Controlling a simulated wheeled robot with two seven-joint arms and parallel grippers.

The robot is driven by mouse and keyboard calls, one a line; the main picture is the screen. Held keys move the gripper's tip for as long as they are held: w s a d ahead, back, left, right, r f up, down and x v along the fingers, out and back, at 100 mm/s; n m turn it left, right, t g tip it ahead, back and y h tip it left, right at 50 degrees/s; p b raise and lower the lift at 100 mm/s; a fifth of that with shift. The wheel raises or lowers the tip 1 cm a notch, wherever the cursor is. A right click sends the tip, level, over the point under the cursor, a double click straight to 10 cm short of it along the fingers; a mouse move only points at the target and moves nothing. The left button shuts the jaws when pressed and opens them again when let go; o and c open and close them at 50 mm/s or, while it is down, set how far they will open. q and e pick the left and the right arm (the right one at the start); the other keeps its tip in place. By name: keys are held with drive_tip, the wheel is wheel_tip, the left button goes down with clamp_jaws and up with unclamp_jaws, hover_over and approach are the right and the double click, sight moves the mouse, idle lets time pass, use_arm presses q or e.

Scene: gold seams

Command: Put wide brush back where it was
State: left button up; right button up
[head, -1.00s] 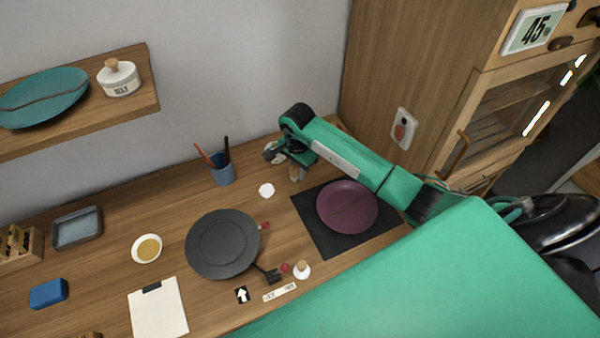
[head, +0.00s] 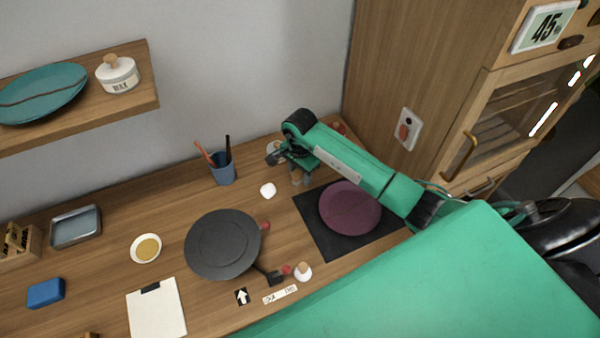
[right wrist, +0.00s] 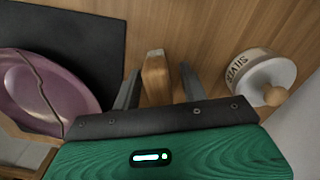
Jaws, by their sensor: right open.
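A wooden piece (right wrist: 156,76), which looks like the handle of the wide brush, stands between the two fingers of my right gripper (right wrist: 158,88) in the right wrist view. The fingers are open, with a gap visible on each side of the wood. In the head view my right gripper (head: 300,176) is low over the table, just behind the dark mat (head: 318,236); the wood there is small and partly hidden by the gripper. Bristles cannot be made out. A blue cup (head: 223,174) with two thin-handled tools stands to the left. My left gripper is not in view.
A purple plate (head: 350,208) lies on the mat. A lidded white jar (right wrist: 262,76) stands close beside the gripper. A dark round plate (head: 223,245), white lump (head: 268,190) and yellow-filled bowl (head: 146,248) are leftward. A wooden cabinet (head: 415,70) borders the right.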

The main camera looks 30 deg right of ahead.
drive_tip(key=shift+r, duration=0.3)
wheel_tip(320, 180, up, 11)
drive_tip(key=b, duration=0.4)
drive_tip(key=shift+f, duration=0.2)
drive_tip(key=shift+r, duration=0.55)
